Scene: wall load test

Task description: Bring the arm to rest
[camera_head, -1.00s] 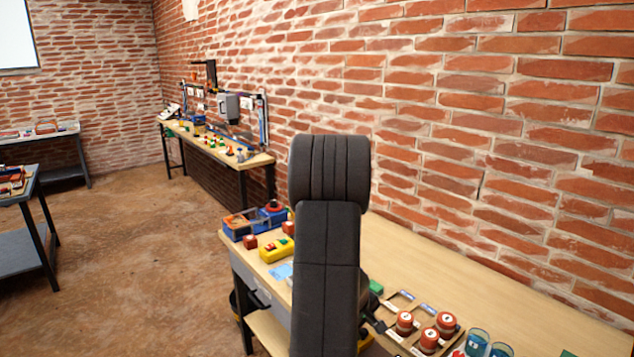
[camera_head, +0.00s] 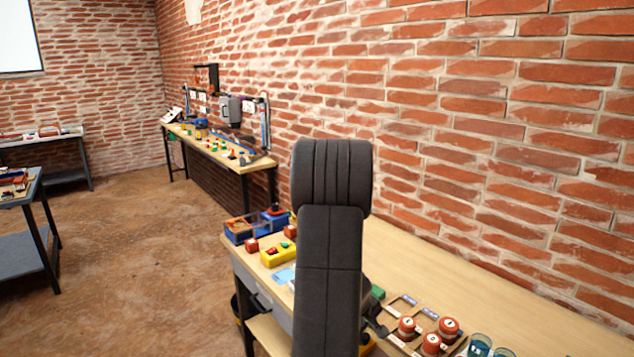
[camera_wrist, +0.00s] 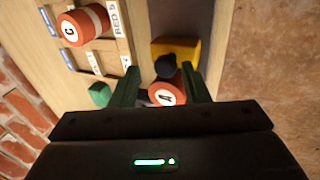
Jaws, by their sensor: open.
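My arm rises dark in the middle of the head view and hides part of the workbench (camera_head: 455,260). An orange-red cylinder with a white lettered top (camera_wrist: 167,93) shows between the fingers, beside a yellow object with a black knob (camera_wrist: 178,58). I cannot tell how far below the fingers it is.
A wooden tray with several red cylinders (camera_head: 432,344) and blue cups (camera_head: 480,344) stand at the bench's near right. A blue bin (camera_head: 238,231) and yellow box (camera_head: 277,256) stand at its left end. A brick wall runs along the back; open floor (camera_head: 130,260) lies left.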

